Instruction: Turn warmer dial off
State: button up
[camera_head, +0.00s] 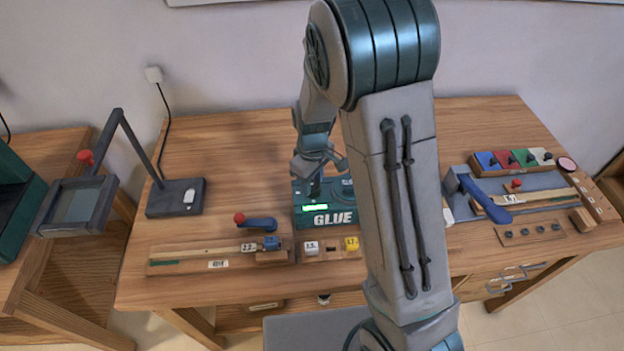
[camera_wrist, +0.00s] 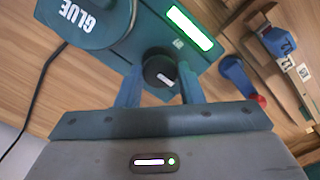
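The glue warmer (camera_head: 325,217) is a teal box on the bench, marked GLUE, with a lit green strip (camera_head: 315,208). The strip also glows in the wrist view (camera_wrist: 189,28). The warmer's dial (camera_wrist: 161,72) is a round black knob with a white pointer mark. My gripper (camera_wrist: 158,76) has its fingers apart, one on each side of the dial. I cannot tell whether either finger touches it. In the head view my gripper (camera_head: 318,165) is over the left part of the warmer, and my arm hides the warmer's right side.
A round teal glue pot (camera_wrist: 92,18) sits beside the dial. A blue lever with a red knob (camera_head: 258,222) and a wooden rail (camera_head: 205,254) lie left of the warmer. A black lamp base (camera_head: 176,198) stands farther left. The bench's back left is clear.

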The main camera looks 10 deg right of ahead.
jog(key=shift+f+n+b, duration=0.1)
jog(key=shift+n+b, duration=0.3)
jog(key=n+b, duration=0.2)
jog(key=shift+n, duration=0.4)
jog(key=n+b, duration=0.1)
jog(key=n, duration=0.3)
jog(key=shift+n, duration=0.3)
jog(key=n, duration=0.1)
jog(key=n+p, duration=0.1)
jog(key=n, duration=0.3)
jog(key=shift+r+p, duration=0.25)
jog(key=shift+p, duration=0.1)
jog(key=n+p, duration=0.2)
jog(key=n, duration=0.2)
jog(key=shift+n, duration=0.3)
jog(key=shift+f, duration=0.1)
jog(key=o, duration=1)
